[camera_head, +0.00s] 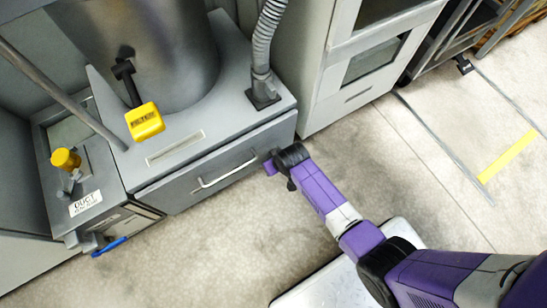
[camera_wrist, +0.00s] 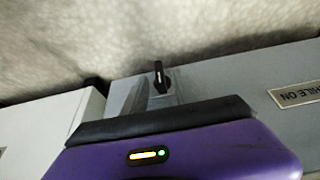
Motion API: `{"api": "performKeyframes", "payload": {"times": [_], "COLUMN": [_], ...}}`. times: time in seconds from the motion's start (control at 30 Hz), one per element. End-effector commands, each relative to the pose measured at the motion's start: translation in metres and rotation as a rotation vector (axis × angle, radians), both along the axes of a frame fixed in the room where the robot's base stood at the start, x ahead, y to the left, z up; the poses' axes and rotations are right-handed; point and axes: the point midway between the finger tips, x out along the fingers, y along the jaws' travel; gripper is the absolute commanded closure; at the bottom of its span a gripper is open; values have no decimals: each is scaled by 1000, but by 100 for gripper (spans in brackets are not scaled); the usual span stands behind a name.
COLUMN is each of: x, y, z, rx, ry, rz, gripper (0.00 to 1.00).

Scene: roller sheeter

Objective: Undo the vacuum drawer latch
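The vacuum drawer (camera_head: 190,192) is a grey front with a silver bar handle (camera_head: 226,172), low on a grey cabinet in the head view. It looks shut. My gripper (camera_head: 270,165) is at the drawer's right end, mostly hidden behind my black wrist joint. In the wrist view, a small black upright lever (camera_wrist: 159,77), perhaps the latch, stands on a grey bracket just beyond my purple hand. I cannot tell whether I touch it. The fingers are hidden, so their opening does not show. The latch is not clear in the head view.
A yellow FILTER handle (camera_head: 145,121) and a ribbed hose (camera_head: 265,50) are above the drawer. A yellow knob (camera_head: 66,160) and blue lever (camera_head: 109,246) are at left. A grey cabinet (camera_head: 340,75) stands close at right. Open floor (camera_head: 235,245) lies in front.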

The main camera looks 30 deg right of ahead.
Motion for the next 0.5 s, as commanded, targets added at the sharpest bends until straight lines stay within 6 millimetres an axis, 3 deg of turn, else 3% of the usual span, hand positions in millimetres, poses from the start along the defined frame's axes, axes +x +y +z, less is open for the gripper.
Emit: {"api": "performKeyframes", "payload": {"times": [0.1,0.43,0.5], "x": [4,6,5], "y": [0,0,0], "z": [-10,-12,-12], "rx": [0,0,0], "ry": [-1,-1,-1], "rz": [0,0,0], "gripper": [66,66,76]}}
